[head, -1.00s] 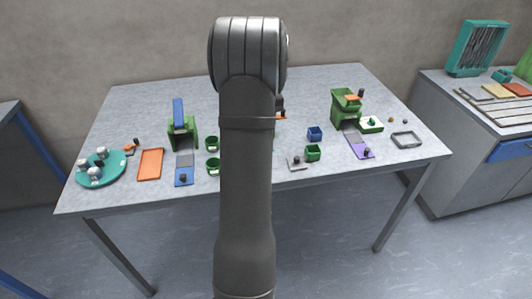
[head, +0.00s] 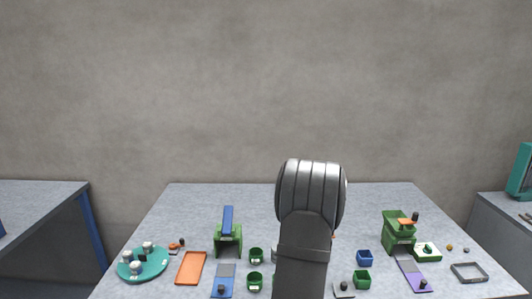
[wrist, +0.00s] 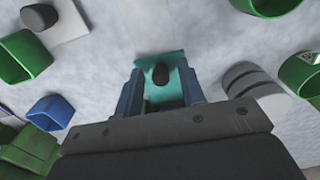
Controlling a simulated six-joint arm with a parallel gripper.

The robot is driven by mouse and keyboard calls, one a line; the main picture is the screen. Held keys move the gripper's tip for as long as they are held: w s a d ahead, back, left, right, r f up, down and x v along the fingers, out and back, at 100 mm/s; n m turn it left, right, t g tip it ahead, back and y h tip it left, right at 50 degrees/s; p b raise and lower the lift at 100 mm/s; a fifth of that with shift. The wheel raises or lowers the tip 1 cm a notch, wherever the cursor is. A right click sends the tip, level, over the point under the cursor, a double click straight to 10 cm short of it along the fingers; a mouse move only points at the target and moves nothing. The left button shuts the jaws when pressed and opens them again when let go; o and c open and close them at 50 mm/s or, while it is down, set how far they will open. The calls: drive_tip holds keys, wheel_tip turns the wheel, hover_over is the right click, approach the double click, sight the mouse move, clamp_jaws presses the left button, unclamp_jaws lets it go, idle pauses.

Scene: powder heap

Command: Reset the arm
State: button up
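My own dark grey arm (head: 312,190) rises in the front middle of the head view. It hides part of the table behind it, and my gripper is not visible there. In the wrist view my gripper (wrist: 161,88) has two blue fingers standing apart. A teal piece with a black knob (wrist: 160,74) shows between and beyond the fingertips. The fingers do not appear to press on the knob; whether they touch the teal piece is hard to tell.
The grey table (head: 190,215) holds a teal round plate (head: 155,266) with white pieces, an orange tray (head: 191,268), green stands (head: 229,240), small green cups (head: 256,255), a blue box (head: 364,257) and a grey frame (head: 469,272). The table's back strip is clear.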

drive_tip(key=shift+w, duration=0.1)
drive_tip(key=shift+w+r, duration=0.2)
drive_tip(key=shift+w, duration=0.1)
wheel_tip(320, 180, up, 7)
drive_tip(key=shift+r, duration=0.2)
wheel_tip(320, 180, down, 8)
drive_tip(key=shift+r, duration=0.15)
drive_tip(key=s, duration=1)
wheel_tip(320, 180, up, 9)
drive_tip(key=d+m, duration=0.2)
drive_tip(key=d, duration=0.1)
drive_tip(key=d+m, duration=0.2)
drive_tip(key=d, duration=0.1)
drive_tip(key=d+m, duration=0.2)
drive_tip(key=d, duration=0.1)
drive_tip(key=shift+w+f, duration=0.3)
drive_tip(key=shift+f, duration=0.05)
